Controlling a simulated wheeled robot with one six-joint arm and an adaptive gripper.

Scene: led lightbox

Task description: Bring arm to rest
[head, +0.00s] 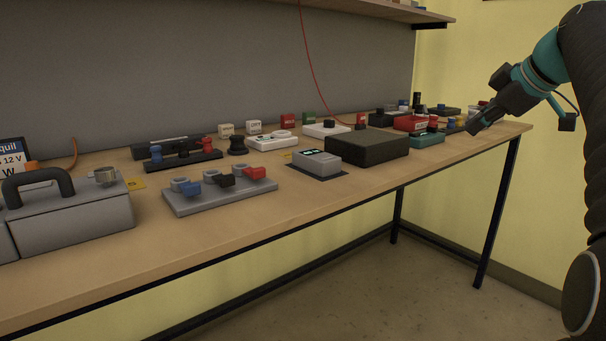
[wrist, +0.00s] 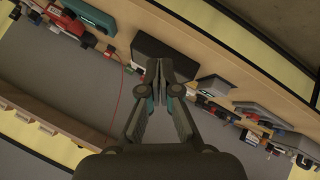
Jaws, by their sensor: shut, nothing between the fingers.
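My gripper (head: 474,130) is at the upper right of the head view, near the right end of the bench and close to the small devices there. In the wrist view my gripper (wrist: 158,66) points into the picture with its fingertips together. It is shut and holds nothing. Its tips overlap the view of the dark box (wrist: 168,50), but the gap between them cannot be told. My arm comes in from the right side of the head view, bent at the elbow.
The wooden bench (head: 300,204) carries a grey handled case (head: 75,220), a board with coloured levers (head: 220,194), a grey meter (head: 316,163) and a dark box (head: 368,148). A red cable (head: 312,70) hangs from the shelf (head: 385,10). The floor (head: 400,290) before the bench is clear.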

